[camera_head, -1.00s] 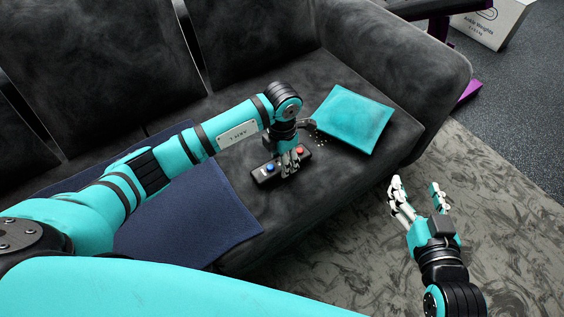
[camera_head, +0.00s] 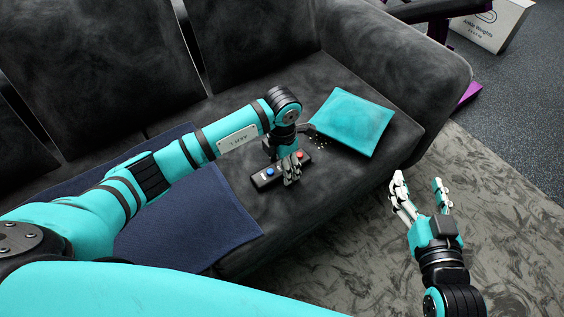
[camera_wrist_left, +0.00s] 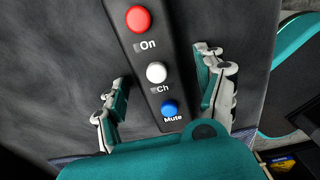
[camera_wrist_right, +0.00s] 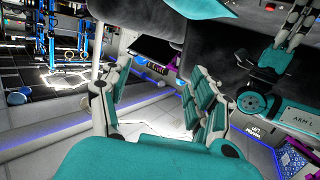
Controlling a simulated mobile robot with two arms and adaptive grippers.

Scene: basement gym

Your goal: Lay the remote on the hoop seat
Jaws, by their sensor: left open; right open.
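A black remote (camera_head: 265,177) with coloured buttons lies on the dark grey sofa seat. My left gripper (camera_head: 292,172) is right over it in the head view. In the left wrist view the remote (camera_wrist_left: 148,45) runs between the two fingers of my open left gripper (camera_wrist_left: 163,90), with a gap on each side. Red, white and blue buttons face up. My right gripper (camera_head: 420,190) is open and empty, over the rug in front of the sofa. I cannot pick out a hoop seat in these views.
A teal cushion (camera_head: 352,120) lies right of the remote on the sofa (camera_head: 300,207). A navy cloth (camera_head: 190,225) covers the seat at left. A box labelled Ankle Weights (camera_head: 490,25) stands at the top right. The patterned rug (camera_head: 500,200) has free room.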

